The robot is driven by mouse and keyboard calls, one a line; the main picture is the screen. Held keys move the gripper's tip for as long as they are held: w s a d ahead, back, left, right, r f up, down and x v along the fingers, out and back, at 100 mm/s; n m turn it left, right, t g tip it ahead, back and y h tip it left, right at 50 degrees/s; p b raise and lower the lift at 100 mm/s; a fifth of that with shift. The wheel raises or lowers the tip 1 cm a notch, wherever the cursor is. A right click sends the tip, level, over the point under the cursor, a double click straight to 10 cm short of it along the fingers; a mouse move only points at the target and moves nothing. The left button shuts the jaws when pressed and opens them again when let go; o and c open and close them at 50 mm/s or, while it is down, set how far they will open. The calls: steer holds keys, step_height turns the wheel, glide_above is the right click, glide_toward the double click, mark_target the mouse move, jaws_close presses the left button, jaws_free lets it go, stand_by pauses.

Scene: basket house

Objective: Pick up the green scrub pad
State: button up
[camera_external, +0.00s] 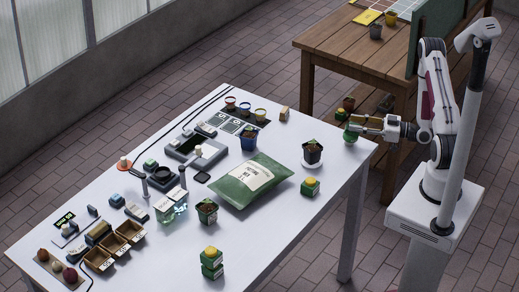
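My gripper (358,124) is at the right end of the white table, with its fingers pointing left. A small rounded green thing (350,136) is right at the fingertips; it may be the green scrub pad, but it is too small to be sure. I cannot tell whether the fingers are closed on it or only beside it. Small green blocks with yellow tops also stand on the table: one (310,187) right of the green bag and a stack (212,263) near the front edge.
The white table (282,238) is crowded at its left and middle. A large green bag (251,182) lies near the centre. A dark pot on a white saucer (312,165) and a blue pot (249,141) stand close by. A wooden bench (330,40) is behind.

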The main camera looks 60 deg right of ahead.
mark_target(354, 123)
steer(key=shift+x, duration=1.6)
steer(key=shift+a, duration=0.15)
jaws_close()
